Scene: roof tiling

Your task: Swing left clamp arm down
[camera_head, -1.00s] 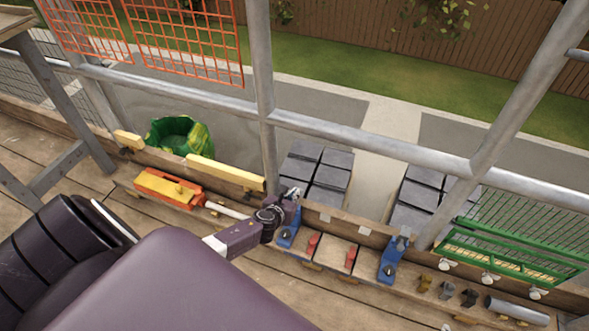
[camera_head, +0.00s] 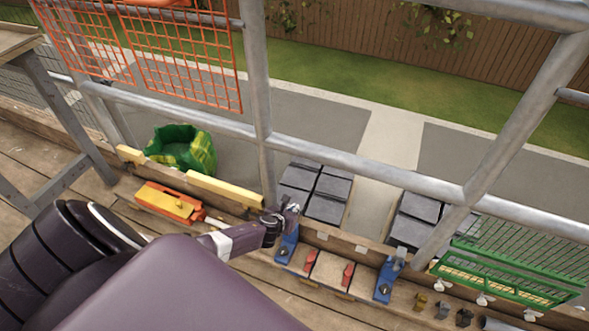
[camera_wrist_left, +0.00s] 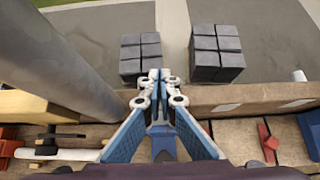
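The left clamp (camera_head: 287,246) is a blue block on the wooden plank bench, below my left gripper. Its upper part and arm are largely hidden by the gripper. In the left wrist view, a blue part of it (camera_wrist_left: 163,142) shows between the finger links. My left gripper (camera_head: 292,210) is just above the clamp. In the left wrist view its fingertips (camera_wrist_left: 158,80) are drawn close together; whether the clamp arm is between them is unclear. The matching blue right clamp (camera_head: 384,280) has a grey upper part standing up. My right gripper is out of view.
Two red pieces (camera_head: 310,260) (camera_head: 348,274) lie between the clamps. A grey scaffold post (camera_head: 262,130) and rail stand close behind my left gripper. An orange and yellow tool (camera_head: 170,203) lies to the left. Dark tile stacks (camera_head: 318,190) are beyond the rail.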

